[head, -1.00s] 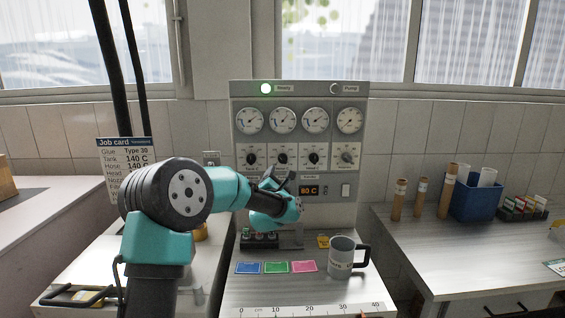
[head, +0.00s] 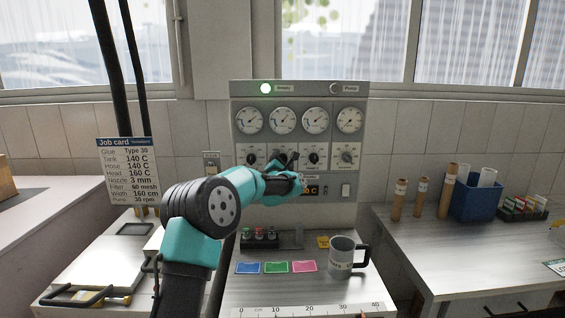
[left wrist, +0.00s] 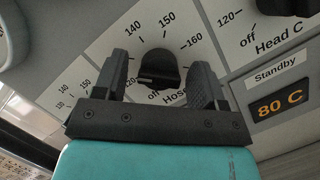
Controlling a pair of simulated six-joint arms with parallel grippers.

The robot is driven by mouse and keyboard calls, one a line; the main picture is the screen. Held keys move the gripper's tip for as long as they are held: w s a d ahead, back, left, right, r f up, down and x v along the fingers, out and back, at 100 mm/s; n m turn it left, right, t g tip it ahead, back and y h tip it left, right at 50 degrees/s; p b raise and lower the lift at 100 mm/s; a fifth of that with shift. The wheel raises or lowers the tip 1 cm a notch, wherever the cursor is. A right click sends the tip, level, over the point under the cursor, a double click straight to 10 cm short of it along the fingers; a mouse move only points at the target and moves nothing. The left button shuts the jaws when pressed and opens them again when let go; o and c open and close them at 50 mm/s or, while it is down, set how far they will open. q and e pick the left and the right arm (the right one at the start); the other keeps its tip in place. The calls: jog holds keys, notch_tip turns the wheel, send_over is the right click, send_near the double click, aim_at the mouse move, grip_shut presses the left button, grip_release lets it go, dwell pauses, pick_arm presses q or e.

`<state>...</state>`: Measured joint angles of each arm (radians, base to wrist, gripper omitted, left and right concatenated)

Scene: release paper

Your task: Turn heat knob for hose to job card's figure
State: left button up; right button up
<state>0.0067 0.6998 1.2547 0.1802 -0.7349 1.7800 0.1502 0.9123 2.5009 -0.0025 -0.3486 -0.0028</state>
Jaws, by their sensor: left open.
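The job card (head: 127,175) on the left reads Hose 140 C. The black hose knob (left wrist: 158,69) is in the left wrist view, on a dial labelled 140, 150, 160 and off. In the head view the left gripper (head: 292,168) is at the control panel (head: 300,98) and covers part of the hose knob. My right gripper is not in view.
The head knob (head: 314,158) is just right of the hose knob. A display (left wrist: 283,99) reads 80 C under Standby. A mug (head: 341,257) and coloured cards (head: 276,267) lie on the surface below. The right bench (head: 450,250) has free room.

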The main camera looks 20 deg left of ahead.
pick_arm(q)
jog(key=shift+c, duration=0.4)
jog(key=c, duration=0.8)
jog(key=shift+m, duration=0.6)
jog(key=m+h, duration=0.2)
jog(key=m, duration=0.2)
jog(key=shift+g, duration=0.4)
jog(key=shift+m+g+h, duration=0.3)
jog(key=shift+m+g, duration=0.05)
jog(key=shift+m, duration=0.9)
jog(key=shift+m+g+h, duration=0.3)
jog(key=shift+m+g, duration=0.05)
jog(key=shift+m, duration=0.9)
jog(key=o, duration=0.9)
